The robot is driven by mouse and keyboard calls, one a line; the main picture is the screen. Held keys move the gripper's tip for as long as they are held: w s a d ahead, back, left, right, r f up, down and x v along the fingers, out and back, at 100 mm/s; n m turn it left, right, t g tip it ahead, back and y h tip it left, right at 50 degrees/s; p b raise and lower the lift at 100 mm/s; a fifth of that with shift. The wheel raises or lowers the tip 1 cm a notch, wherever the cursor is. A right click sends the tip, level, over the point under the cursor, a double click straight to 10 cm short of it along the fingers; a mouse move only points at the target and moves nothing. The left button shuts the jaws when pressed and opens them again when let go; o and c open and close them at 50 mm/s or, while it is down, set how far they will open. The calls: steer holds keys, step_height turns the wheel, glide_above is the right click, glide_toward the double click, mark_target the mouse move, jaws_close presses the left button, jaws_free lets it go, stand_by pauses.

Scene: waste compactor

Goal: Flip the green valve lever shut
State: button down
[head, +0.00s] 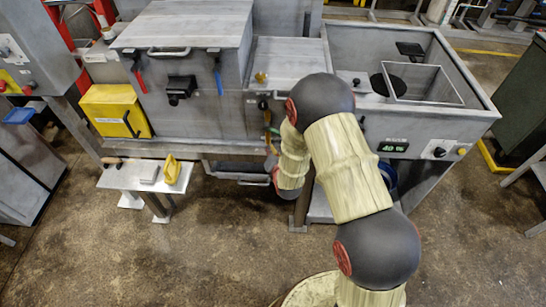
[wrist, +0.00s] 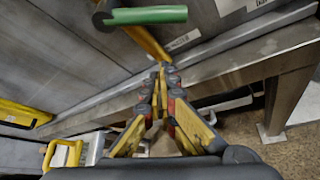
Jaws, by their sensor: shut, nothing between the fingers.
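The green valve lever (wrist: 148,15) shows at the top of the wrist view, lying roughly level, with a dark round pivot (wrist: 103,18) at its left end. A yellow-orange bar (wrist: 148,42) slants down from behind it towards my fingertips. My gripper (wrist: 161,68) is shut and empty, with its tips below the green lever in the picture. I cannot tell whether the tips touch the bar. In the head view, a small bit of the green lever (head: 273,130) shows left of my arm on the machine's front. My arm hides most of the gripper there.
A metal ledge (wrist: 225,75) runs below the machine front, with a support leg (wrist: 285,100) at right. A small side table (head: 130,176) holds a yellow object (head: 172,169). Red (head: 137,72) and blue (head: 218,80) levers sit on the large box. The floor in front is open.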

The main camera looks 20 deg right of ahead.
steer(key=d+r, duration=0.1)
steer(key=w+d+r, duration=0.1)
steer(key=r, duration=0.1)
steer(key=shift+d, duration=0.15)
steer(key=shift+s+d+r+b, duration=0.1)
steer(key=shift+d+r+b, duration=0.45)
steer(key=shift+b, duration=0.3)
stand_by(0.8)
steer(key=shift+s+d+r+b, duration=0.15)
steer(key=shift+d+r+b, duration=0.25)
steer(key=shift+r+b, duration=0.4)
stand_by(0.4)
